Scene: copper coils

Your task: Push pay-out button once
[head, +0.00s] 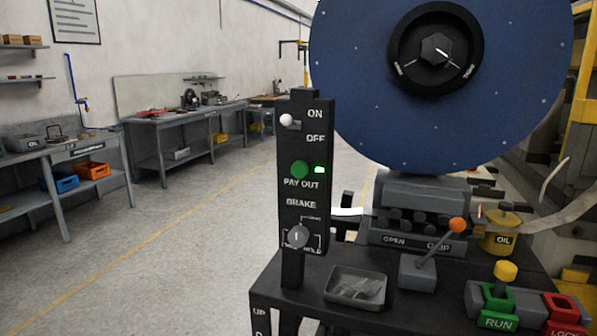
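The pay-out button (299,169) is a round green button on the upright black control panel (291,220), above the white words PAY OUT. On the same panel, a white-tipped switch (287,120) sits at the top by ON and OFF, and a grey brake knob (298,236) sits at the bottom. Neither of my grippers shows in the head view, and nothing touches the button.
A large blue reel (400,130) stands behind and right of the panel. The black table (300,290) bears a grey tray (355,288), an orange-tipped lever (457,226), a yellow OIL can (502,238) and green RUN button housing (497,309). The floor at left is clear.

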